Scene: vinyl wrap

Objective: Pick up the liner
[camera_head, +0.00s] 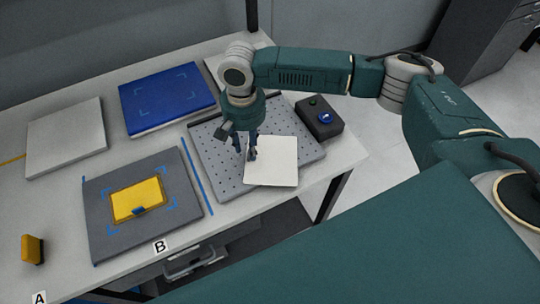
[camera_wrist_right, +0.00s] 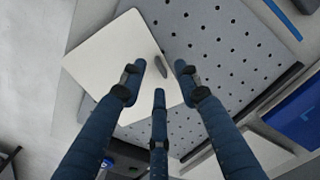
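A thin cream-white square sheet, which looks like the liner (camera_head: 273,165), lies at the front right of the grey perforated plate (camera_head: 212,165), partly over its edge. In the right wrist view the liner (camera_wrist_right: 122,52) has a small grey tab (camera_wrist_right: 163,66) near its edge. My right gripper (camera_head: 247,151) points down at the liner's left edge in the head view. In the right wrist view the right gripper (camera_wrist_right: 160,76) has its fingers apart around the tab, with nothing held between them. I cannot tell if the fingertips touch the liner. My left gripper is out of view.
A black box (camera_head: 320,120) with a blue button stands right of the plate. Left lie a grey board (camera_head: 108,228) bearing a yellow piece (camera_head: 138,198), a blue panel (camera_head: 168,95) and a white panel (camera_head: 66,137). A yellow block (camera_head: 32,249) stands near label A.

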